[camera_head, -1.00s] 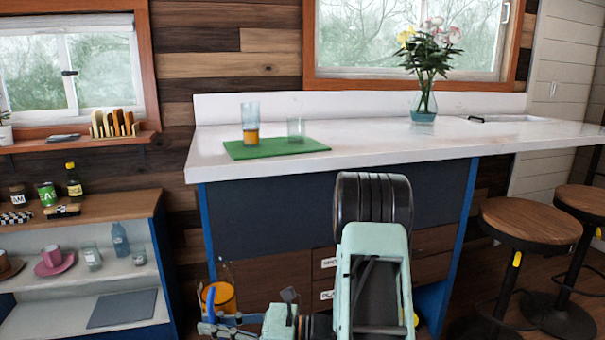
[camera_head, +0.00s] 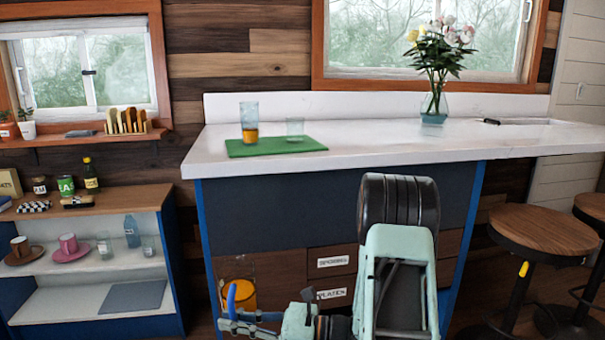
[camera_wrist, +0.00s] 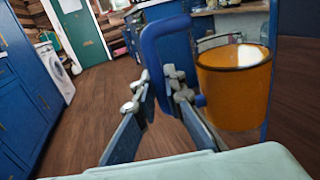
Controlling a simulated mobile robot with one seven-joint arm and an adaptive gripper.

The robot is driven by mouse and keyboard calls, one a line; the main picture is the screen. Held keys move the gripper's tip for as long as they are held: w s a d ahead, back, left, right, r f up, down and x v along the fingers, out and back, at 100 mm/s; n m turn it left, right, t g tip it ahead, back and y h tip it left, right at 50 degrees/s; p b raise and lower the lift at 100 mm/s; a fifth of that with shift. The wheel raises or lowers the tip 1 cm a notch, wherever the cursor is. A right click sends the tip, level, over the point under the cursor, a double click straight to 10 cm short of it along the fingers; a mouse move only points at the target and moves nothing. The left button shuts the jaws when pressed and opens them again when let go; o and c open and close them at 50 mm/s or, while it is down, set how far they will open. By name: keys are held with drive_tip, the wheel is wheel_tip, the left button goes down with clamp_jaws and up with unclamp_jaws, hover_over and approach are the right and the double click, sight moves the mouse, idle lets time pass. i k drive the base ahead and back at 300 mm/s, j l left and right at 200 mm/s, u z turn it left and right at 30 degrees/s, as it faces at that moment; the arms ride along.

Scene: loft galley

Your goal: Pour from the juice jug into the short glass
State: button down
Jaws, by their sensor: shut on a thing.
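The juice jug (camera_head: 241,294) is clear with orange juice and a blue handle. It hangs low in front of the counter's drawers in the head view. It also shows in the wrist view (camera_wrist: 233,98), at the right, roughly upright. My gripper (camera_head: 229,318) is shut on the blue handle; its fingers close around it in the wrist view (camera_wrist: 158,92). The short glass (camera_head: 295,128) is clear and looks empty. It stands on a green mat (camera_head: 260,151) on the counter, well above and apart from the jug.
A taller glass (camera_head: 249,122) with orange liquid stands left of the short glass. The white counter (camera_head: 390,144) is clear between the mat and a flower vase (camera_head: 433,106). A shelf unit (camera_head: 150,197) with cups stands left; stools (camera_head: 545,232) stand right.

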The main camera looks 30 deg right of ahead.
sight(295, 125)
drive_tip(key=k+l, duration=0.15)
drive_tip(key=l, duration=0.2)
drive_tip(key=k+l, duration=0.15)
drive_tip(key=l, duration=0.2)
drive_tip(key=k+l, duration=0.2)
drive_tip(key=l, duration=0.15)
